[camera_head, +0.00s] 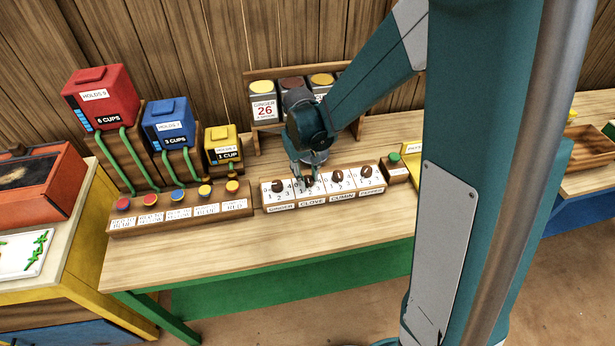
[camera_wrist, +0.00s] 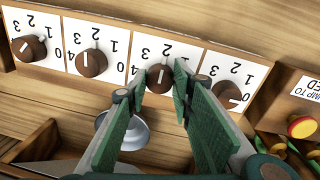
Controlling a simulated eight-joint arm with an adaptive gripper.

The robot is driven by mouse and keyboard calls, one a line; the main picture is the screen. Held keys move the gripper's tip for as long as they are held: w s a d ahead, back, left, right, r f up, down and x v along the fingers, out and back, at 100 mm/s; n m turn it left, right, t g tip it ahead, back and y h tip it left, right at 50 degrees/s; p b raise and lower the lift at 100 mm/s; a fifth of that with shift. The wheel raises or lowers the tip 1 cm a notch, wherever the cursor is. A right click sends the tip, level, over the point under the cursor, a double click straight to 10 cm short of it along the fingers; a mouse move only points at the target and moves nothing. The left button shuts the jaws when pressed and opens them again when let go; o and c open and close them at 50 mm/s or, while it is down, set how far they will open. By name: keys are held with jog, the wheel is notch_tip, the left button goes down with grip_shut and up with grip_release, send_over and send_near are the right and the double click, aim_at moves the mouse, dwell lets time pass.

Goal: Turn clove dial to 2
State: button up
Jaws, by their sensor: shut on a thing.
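The clove dial (camera_wrist: 159,77) is a round brown knob with a white pointer line on a white numbered tile. It is the second knob from the left in the head view, above the CLOVE label (camera_head: 312,202). My gripper (camera_head: 308,184) points down over it and hides most of it there. In the wrist view my gripper (camera_wrist: 162,87) has one finger on each side of the knob and is shut on it. The pointer line stands nearly upright in that view, toward the 2.
The ginger dial (camera_head: 278,186) sits close on the left; the cumin (camera_head: 337,177) and last dial (camera_head: 366,171) are on the right. A green-button block (camera_head: 395,170) stands beyond them. Labelled buttons (camera_head: 178,196) line the left block. Canisters (camera_head: 263,105) stand behind. The table front (camera_head: 300,240) is clear.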

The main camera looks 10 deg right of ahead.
jog(key=o, duration=0.9)
jog(key=shift+r, duration=0.15)
jog(key=shift+s+a+r, duration=0.1)
jog(key=shift+a+r, duration=0.05)
jog(key=shift+r, duration=1.8)
jog(key=shift+w+a+r, duration=0.1)
jog(key=shift+a+r, duration=0.1)
jog(key=shift+r, duration=1.75)
jog(key=shift+s+a+r, duration=0.1)
jog(key=shift+a+r, duration=0.05)
jog(key=shift+r, duration=1.8)
jog(key=shift+r, duration=0.1)
